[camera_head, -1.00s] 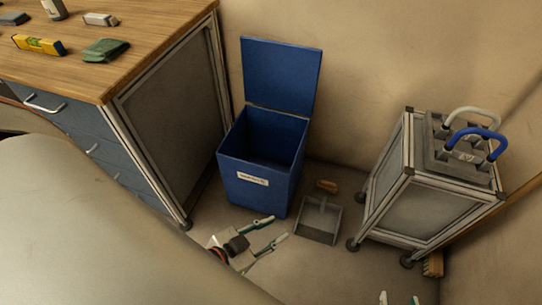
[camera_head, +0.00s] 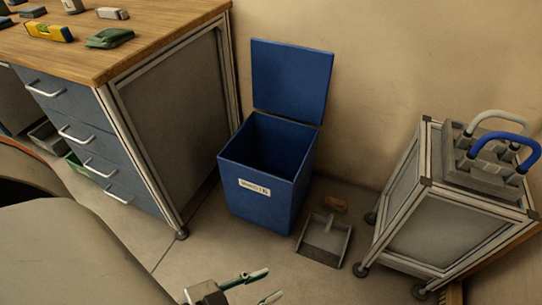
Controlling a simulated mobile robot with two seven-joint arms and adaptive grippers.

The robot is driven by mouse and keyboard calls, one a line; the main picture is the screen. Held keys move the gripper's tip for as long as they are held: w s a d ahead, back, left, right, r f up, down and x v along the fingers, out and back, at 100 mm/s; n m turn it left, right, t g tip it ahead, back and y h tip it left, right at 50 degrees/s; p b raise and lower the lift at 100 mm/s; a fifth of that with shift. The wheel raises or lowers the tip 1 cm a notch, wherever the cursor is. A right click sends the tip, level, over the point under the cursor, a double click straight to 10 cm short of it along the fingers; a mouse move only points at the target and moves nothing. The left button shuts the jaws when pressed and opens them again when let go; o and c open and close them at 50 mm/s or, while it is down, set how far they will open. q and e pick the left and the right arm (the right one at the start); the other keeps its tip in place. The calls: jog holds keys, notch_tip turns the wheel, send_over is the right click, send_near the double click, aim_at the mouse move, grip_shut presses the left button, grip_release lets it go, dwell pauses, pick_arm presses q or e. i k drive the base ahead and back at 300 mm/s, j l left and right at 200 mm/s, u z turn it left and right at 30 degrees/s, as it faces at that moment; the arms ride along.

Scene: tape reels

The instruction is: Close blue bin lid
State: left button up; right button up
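The blue bin (camera_head: 262,196) stands on the floor against the wall, with a white label on its front. Its lid (camera_head: 291,78) is open and stands upright at the back, leaning by the wall. The inside of the bin looks empty, though its bottom is dark. My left gripper (camera_head: 264,286) is at the bottom edge of the view, in front of and below the bin, apart from it. Its two fingers are spread with nothing between them. My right gripper is not in view.
A workbench (camera_head: 160,48) with drawers stands left of the bin. A grey dustpan (camera_head: 324,240) lies on the floor right of the bin. A wheeled trolley (camera_head: 448,225) with blue and white handles stands at the right. Floor in front of the bin is clear.

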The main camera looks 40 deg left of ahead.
aim_at(289, 80)
jog(key=u, duration=1.05)
jog(key=i+j, duration=0.1)
jog(key=i+z, duration=0.05)
